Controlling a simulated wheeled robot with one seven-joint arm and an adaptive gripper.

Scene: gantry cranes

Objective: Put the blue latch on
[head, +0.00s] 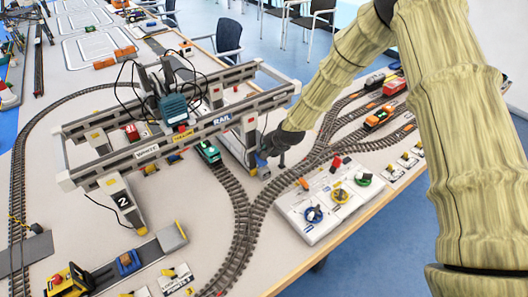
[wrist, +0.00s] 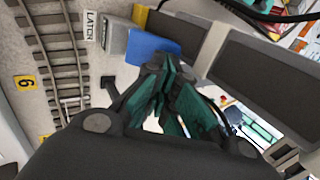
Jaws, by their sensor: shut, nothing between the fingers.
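The blue latch (wrist: 150,48) is a small blue piece beside a grey block in the wrist view, close to a white label reading LATCH (wrist: 90,28). In the head view the blue latch (head: 261,159) shows low at the right leg of the gantry crane (head: 222,124). My gripper (wrist: 172,68) is shut and empty, with its teal-padded fingertips right at the blue latch's edge. In the head view my gripper (head: 270,150) is beside that leg. I cannot tell whether the fingertips touch the latch.
A green locomotive (head: 208,151) stands on the track under the crane. A white control panel (head: 311,220) with coloured knobs is to the right of the track. Orange and red engines (head: 378,118) stand on the tracks behind my arm. A yellow forklift (head: 67,280) is at front left.

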